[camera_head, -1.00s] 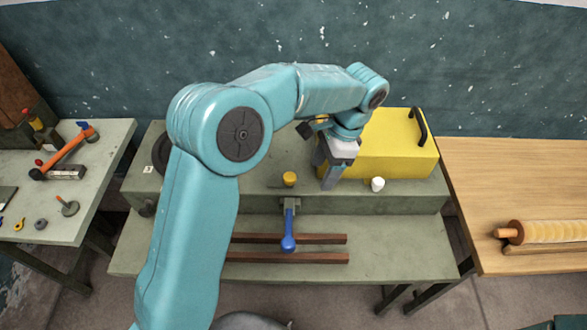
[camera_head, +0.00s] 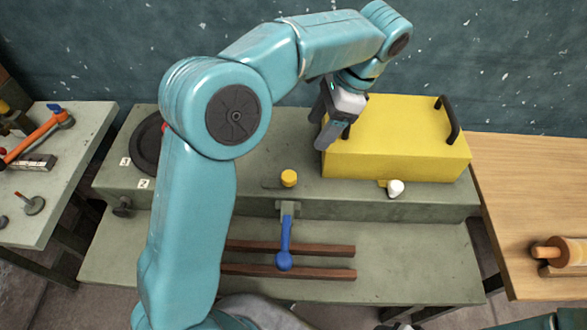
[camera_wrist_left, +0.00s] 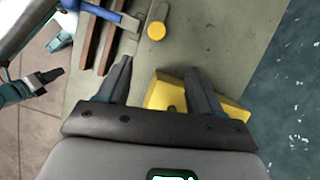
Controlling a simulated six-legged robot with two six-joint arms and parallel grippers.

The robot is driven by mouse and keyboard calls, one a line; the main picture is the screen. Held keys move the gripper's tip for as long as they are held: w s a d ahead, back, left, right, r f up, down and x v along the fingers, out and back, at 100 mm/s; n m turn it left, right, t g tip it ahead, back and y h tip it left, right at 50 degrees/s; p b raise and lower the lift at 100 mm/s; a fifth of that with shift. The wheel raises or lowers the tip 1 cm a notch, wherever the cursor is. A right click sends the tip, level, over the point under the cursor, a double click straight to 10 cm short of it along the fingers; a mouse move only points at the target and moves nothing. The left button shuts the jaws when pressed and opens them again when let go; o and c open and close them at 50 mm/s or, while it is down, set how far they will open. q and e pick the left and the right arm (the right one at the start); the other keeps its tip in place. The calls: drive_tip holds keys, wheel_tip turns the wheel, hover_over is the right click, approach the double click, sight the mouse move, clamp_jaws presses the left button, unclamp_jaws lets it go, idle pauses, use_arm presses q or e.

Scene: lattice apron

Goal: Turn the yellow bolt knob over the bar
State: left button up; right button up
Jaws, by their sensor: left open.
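The yellow bolt knob (camera_head: 289,177) is a short round cap on the grey-green bench top, beside a small dark flat bar (camera_head: 270,184). In the left wrist view the knob (camera_wrist_left: 157,30) lies ahead of the fingertips. My left gripper (camera_head: 326,138) is open and empty, behind and to the right of the knob, in front of the yellow box's left end. Its two dark fingers (camera_wrist_left: 157,78) are spread apart in the wrist view, not touching the knob. My right gripper (camera_wrist_left: 45,78) shows at the left edge of the wrist view, its jaw state unclear.
A yellow box (camera_head: 400,150) with a black handle stands on the right, with a white knob (camera_head: 396,188) at its front. A blue lever (camera_head: 285,240) hangs at the bench front above two brown rails (camera_head: 330,250). A wooden table (camera_head: 530,190) stands right.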

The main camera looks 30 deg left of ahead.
sight(290, 175)
use_arm(q)
drive_tip(key=x, duration=1.4)
drive_tip(key=shift+s+d+f+b, duration=0.1)
drive_tip(key=shift+s+f+b, duration=0.15)
drive_tip(key=shift+s+b, duration=0.15)
drive_tip(key=shift+f, duration=0.25)
drive_tip(key=shift+s, duration=0.1)
drive_tip(key=c, duration=1.1)
